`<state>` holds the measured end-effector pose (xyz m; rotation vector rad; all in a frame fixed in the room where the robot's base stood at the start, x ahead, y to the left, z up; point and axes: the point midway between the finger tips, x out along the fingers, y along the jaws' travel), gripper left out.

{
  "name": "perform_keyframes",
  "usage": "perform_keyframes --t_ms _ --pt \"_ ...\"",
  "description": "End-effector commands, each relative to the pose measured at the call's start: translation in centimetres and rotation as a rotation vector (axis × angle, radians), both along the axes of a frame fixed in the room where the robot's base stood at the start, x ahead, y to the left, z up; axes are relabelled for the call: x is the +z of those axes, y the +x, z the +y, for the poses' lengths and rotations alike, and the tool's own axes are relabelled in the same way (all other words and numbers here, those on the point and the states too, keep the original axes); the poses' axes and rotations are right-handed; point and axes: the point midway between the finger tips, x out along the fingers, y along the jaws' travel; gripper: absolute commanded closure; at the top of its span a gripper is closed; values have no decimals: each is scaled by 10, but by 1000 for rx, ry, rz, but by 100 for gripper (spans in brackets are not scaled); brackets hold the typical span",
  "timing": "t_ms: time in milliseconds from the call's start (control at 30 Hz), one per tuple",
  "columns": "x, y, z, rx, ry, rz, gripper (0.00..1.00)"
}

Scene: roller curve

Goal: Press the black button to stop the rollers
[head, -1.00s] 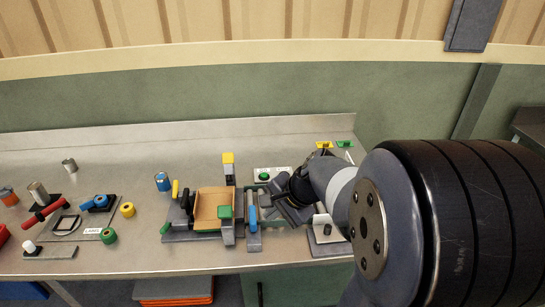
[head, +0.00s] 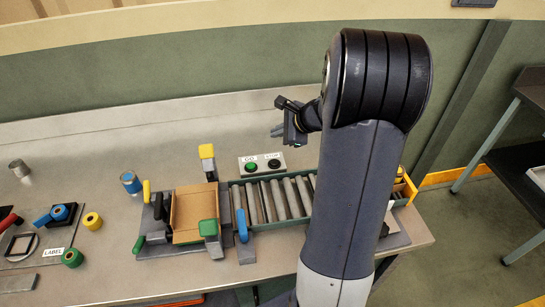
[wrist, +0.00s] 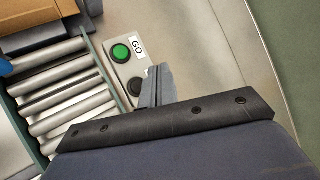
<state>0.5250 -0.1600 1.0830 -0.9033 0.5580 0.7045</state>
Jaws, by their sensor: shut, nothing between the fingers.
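The black button (head: 274,163) sits on a light panel (head: 262,170) behind the rollers, right of the green button (head: 251,167) labelled GO. Its own label is too small to read surely. The rollers (head: 268,201) run in a green frame in front of the panel. My gripper (head: 277,130) is shut and empty, just behind and above the panel, apart from the black button in the head view. In the wrist view the fingertips (wrist: 160,72) appear beside the button.
A cardboard tray (head: 194,206) sits left of the rollers, with a yellow-topped post (head: 207,152) behind it. A blue can (head: 131,182) and tape rolls stand further left. The bench behind the panel is clear.

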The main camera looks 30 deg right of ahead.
Motion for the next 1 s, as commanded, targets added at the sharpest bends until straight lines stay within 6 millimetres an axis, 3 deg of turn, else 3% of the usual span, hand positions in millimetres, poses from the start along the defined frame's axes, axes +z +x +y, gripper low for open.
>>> perform_keyframes --t_ms 467,1000 --pt "-8 0 0 2 0 1 100" --pt "-77 0 0 2 -1 0 100"
